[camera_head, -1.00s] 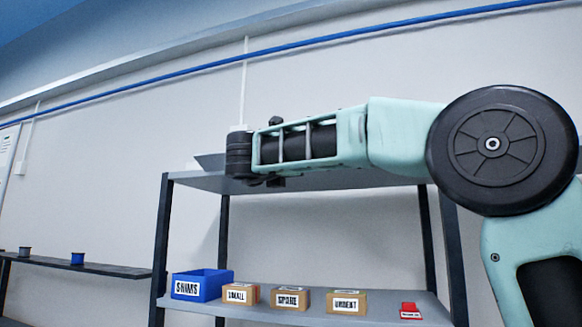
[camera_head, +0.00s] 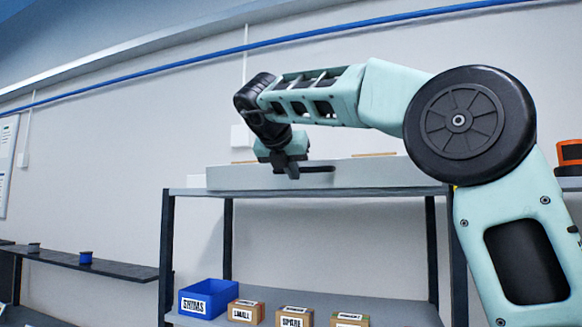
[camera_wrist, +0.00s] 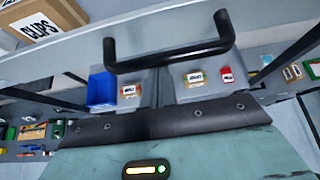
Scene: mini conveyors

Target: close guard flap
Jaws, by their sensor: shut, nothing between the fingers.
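A long grey panel (camera_head: 370,174) stands on the top shelf in the head view; it may be the guard flap, but I cannot tell its hinge or how far open it is. A black bar (camera_head: 318,169) shows against its face, just right of my gripper (camera_head: 292,170). In the wrist view a black U-shaped handle (camera_wrist: 170,60) lies across the picture just beyond my gripper's body. My gripper points down in front of the panel, shut and empty. Its fingertips are hard to make out, so contact with the handle is unclear.
On the lower shelf are a blue SHIMS bin (camera_head: 207,298) and small labelled boxes (camera_head: 246,312). A CLIPS box (camera_wrist: 42,22) shows at the upper left of the wrist view. Dark shelf posts (camera_head: 166,255) stand below. A low dark bench (camera_head: 85,265) is at left.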

